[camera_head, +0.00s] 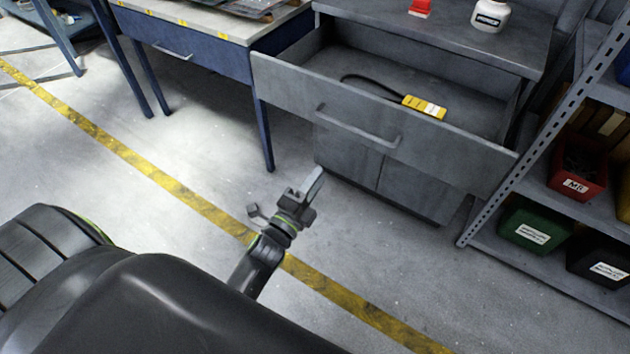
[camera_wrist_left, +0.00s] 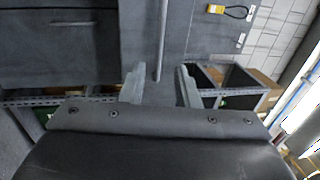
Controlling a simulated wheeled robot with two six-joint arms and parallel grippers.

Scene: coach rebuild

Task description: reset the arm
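My left gripper (camera_head: 312,188) is in the air above the floor, in front of the grey cabinet and apart from its open drawer (camera_head: 445,143). In the left wrist view its two fingers (camera_wrist_left: 160,86) are spread with a clear gap and nothing between them. A long grey handle (camera_wrist_left: 162,42) shows beyond the gap. My right gripper is in neither view.
The drawer, with handle (camera_head: 358,130), holds a yellow tag-like item (camera_head: 424,107) with a black cable. A white jar (camera_head: 491,15) and red object (camera_head: 420,8) stand on the cabinet. A blue-framed table (camera_head: 190,42) is left, shelving with bins (camera_head: 535,228) right. Floor between is clear.

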